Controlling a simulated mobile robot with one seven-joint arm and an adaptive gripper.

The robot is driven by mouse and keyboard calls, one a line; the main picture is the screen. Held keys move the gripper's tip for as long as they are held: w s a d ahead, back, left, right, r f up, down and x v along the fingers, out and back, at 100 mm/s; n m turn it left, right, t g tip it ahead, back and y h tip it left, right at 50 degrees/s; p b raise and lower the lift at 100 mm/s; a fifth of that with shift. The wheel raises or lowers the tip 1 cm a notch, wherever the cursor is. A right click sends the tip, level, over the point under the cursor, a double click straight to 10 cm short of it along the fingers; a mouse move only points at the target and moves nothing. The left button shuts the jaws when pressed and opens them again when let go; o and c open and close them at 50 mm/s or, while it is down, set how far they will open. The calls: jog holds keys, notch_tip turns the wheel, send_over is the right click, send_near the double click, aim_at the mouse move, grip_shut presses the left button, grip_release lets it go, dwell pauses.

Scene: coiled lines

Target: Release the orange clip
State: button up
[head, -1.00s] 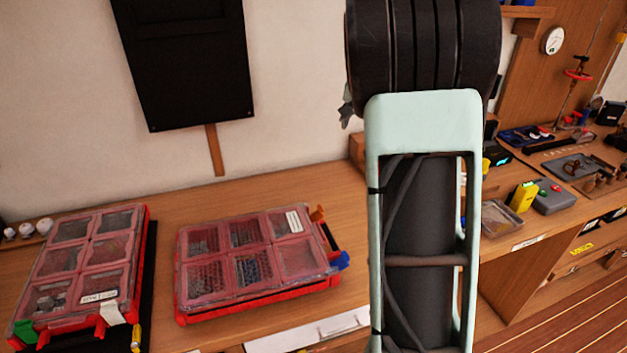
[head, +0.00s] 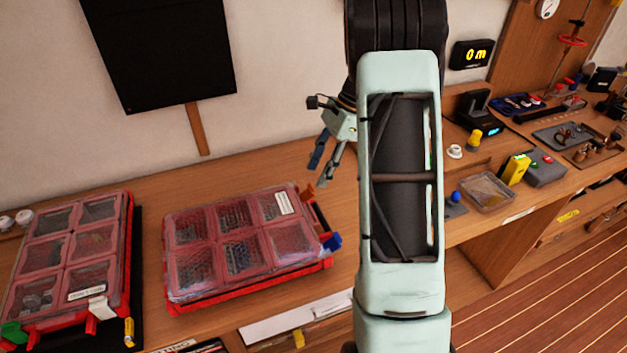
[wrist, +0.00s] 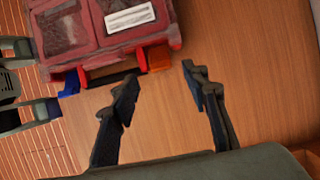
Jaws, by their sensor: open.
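The orange clip (head: 308,191) is on the right edge of the middle red case (head: 250,250), at its far corner. It also shows in the wrist view (wrist: 157,57), at the case's edge right of the handle. I cannot tell whether it is latched or released. A blue clip (head: 332,242) is at the near end of the same edge. My gripper (head: 318,178) is open and empty, pointing down near the orange clip. In the wrist view my gripper's fingers (wrist: 160,75) are apart, with the clip just beyond the gap and no contact visible.
Another red case (head: 70,260) stands to the left on the bench. Bare bench top (wrist: 265,75) lies right of the fingers in the wrist view. A clear tray (head: 488,192) and a yellow device (head: 515,169) stand further right. The wall is behind.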

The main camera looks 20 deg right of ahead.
aim_at(311, 186)
jog(key=shift+x, duration=2.15)
jog(key=shift+c, duration=0.4)
jog(key=shift+d, duration=0.1)
grip_shut()
